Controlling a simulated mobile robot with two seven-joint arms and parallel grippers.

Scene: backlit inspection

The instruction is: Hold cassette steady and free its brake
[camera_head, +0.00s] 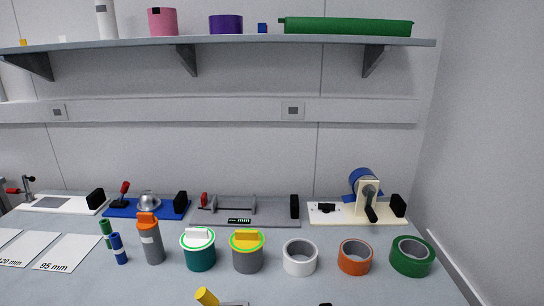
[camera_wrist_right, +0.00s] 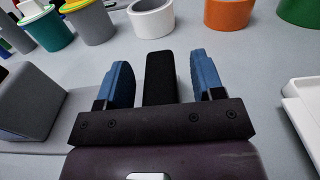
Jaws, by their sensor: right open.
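Low at the bottom edge of the head view, a yellow cylinder (camera_head: 207,297) stands beside a sliver of grey surface, mostly cut off. In the right wrist view, a grey block (camera_wrist_right: 32,98) is at the left. An upright black bar (camera_wrist_right: 160,78) stands between the blue fingers of my right gripper (camera_wrist_right: 160,82). The fingers are open, with a gap on each side of the bar. I cannot tell for sure which part is the cassette or its brake. My left gripper is not in view.
White (camera_head: 300,258), orange (camera_head: 355,257) and green (camera_head: 411,256) rings and two lidded pots, teal (camera_head: 199,257) and grey (camera_head: 248,261), stand across the table. Fixture boards, one with a blue reel (camera_head: 360,183), line the wall. A white object (camera_wrist_right: 303,108) lies right of my gripper.

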